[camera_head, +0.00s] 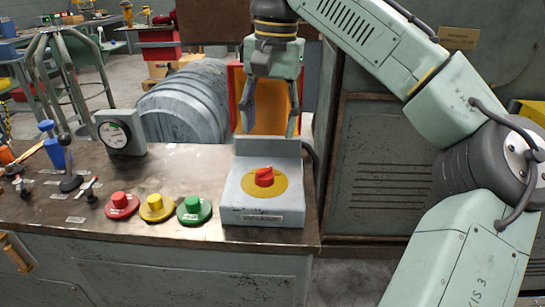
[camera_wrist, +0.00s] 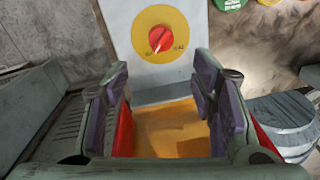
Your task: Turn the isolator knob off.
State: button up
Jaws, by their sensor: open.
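The isolator knob (camera_head: 265,176) is red and sits on a round yellow plate (camera_head: 246,188) on a grey box (camera_head: 262,213) at the bench's right end. In the wrist view the knob (camera_wrist: 161,41) shows beyond my fingers, with a pale pointer line slanting to its lower left. Labels beside it are too small to read surely. My gripper (camera_head: 268,133) hangs pointing down, above and behind the knob, by the box's raised back. Its fingers (camera_wrist: 168,92) are wide apart with nothing between them, and they do not touch the knob.
Red (camera_head: 122,206), yellow (camera_head: 157,208) and green (camera_head: 194,210) push buttons stand left of the box. A dial gauge (camera_head: 119,132) and small levers (camera_head: 88,193) are further left. An orange panel (camera_head: 277,97) and a large grey cylinder (camera_head: 187,103) are behind the bench.

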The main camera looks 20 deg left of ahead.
aim_at(265, 169)
jog(key=f, duration=0.3)
jog(key=f+b, duration=0.1)
jog(key=f, duration=0.6)
jog(key=shift+s+a+f+b, duration=0.2)
jog(key=shift+s+a+b, duration=0.05)
jog(key=shift+a+b, duration=0.15)
jog(key=shift+c, duration=0.4)
jog(key=c, duration=1.1)
